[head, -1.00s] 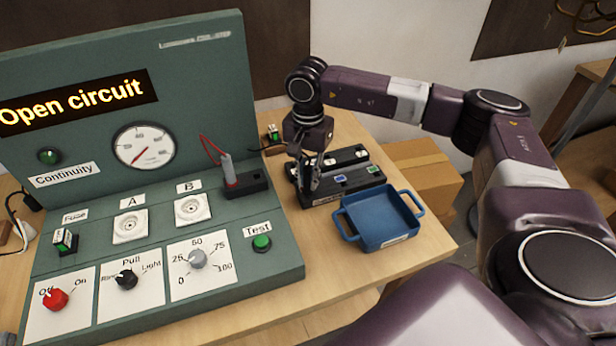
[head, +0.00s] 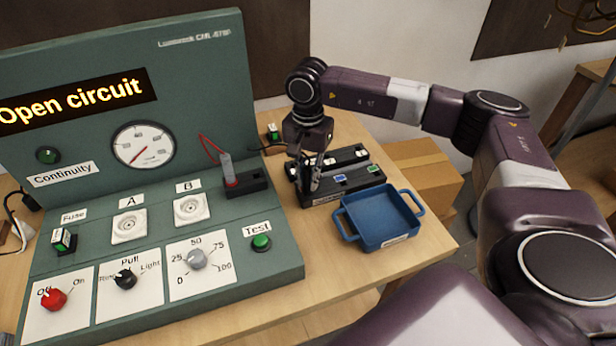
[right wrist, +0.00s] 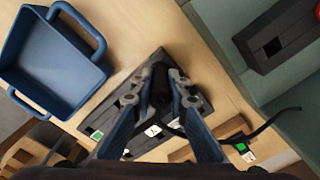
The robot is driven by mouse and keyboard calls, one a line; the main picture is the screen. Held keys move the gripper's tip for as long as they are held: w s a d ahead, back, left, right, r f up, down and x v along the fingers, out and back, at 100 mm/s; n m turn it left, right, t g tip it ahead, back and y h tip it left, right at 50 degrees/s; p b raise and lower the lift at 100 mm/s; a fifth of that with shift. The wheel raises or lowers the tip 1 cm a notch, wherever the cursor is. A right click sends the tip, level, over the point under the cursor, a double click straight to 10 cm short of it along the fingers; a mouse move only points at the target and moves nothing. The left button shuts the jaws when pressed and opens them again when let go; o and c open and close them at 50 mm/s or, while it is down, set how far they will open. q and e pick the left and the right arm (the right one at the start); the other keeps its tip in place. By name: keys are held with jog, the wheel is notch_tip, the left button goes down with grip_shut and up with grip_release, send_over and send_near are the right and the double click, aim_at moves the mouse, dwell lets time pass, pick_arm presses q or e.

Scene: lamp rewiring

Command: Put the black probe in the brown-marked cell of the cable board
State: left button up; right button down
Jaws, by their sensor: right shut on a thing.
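My right gripper (head: 313,184) points down over the left end of the dark cable board (head: 352,191). In the right wrist view its two fingers (right wrist: 162,92) are shut on the black probe (right wrist: 160,84), a dark cylinder between the fingertips. A black cable runs from near the fingers to the right. I cannot make out a brown mark; the gripper covers the left end of the board. Whether the probe's tip touches the board is hidden. My left gripper is not in view.
A blue tray (head: 347,228) with handles stands close in front of the board. The green test panel (head: 285,262) is to the left, with a red-leaded probe (head: 228,168) in a black holder (head: 256,181). A cardboard box (head: 425,165) is behind right.

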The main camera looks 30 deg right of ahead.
jog(key=shift+f, duration=0.35)
jog(key=c, duration=1.8)
grip_release()
jog(key=shift+r, duration=0.1)
